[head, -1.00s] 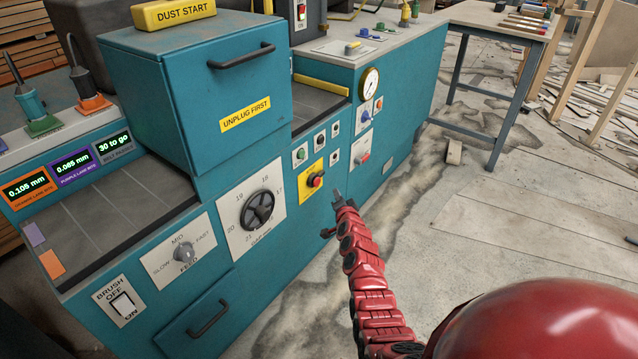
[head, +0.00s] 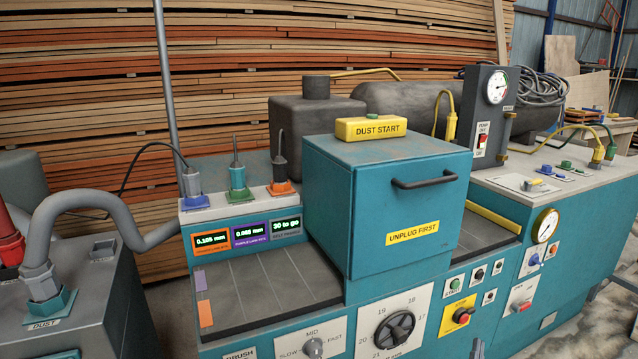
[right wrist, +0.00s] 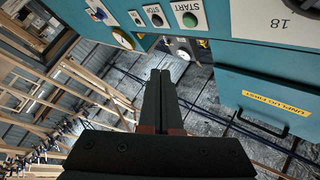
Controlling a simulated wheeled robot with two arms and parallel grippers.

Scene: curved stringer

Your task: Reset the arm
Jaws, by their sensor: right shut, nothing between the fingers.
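The tip of my right gripper (head: 477,348) just shows at the bottom edge of the head view, in front of the teal machine's front panel (head: 460,335) and below the yellow stop panel (head: 457,315). In the right wrist view my right gripper (right wrist: 160,73) has its two dark fingers together with nothing between them. Its fingertips are close to the panel with the START button (right wrist: 190,20) and STOP button (right wrist: 157,20) in that picture; I cannot tell the exact gap. My left gripper is in neither view.
The machine's hood (head: 390,245) reads "UNPLUG FIRST", with a yellow dust start box (head: 370,128) on top. The numbered dial (head: 394,329) and the red-tipped stop knob (head: 462,316) stick out of the front. A grey dust unit (head: 85,300) with a hose stands at the left.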

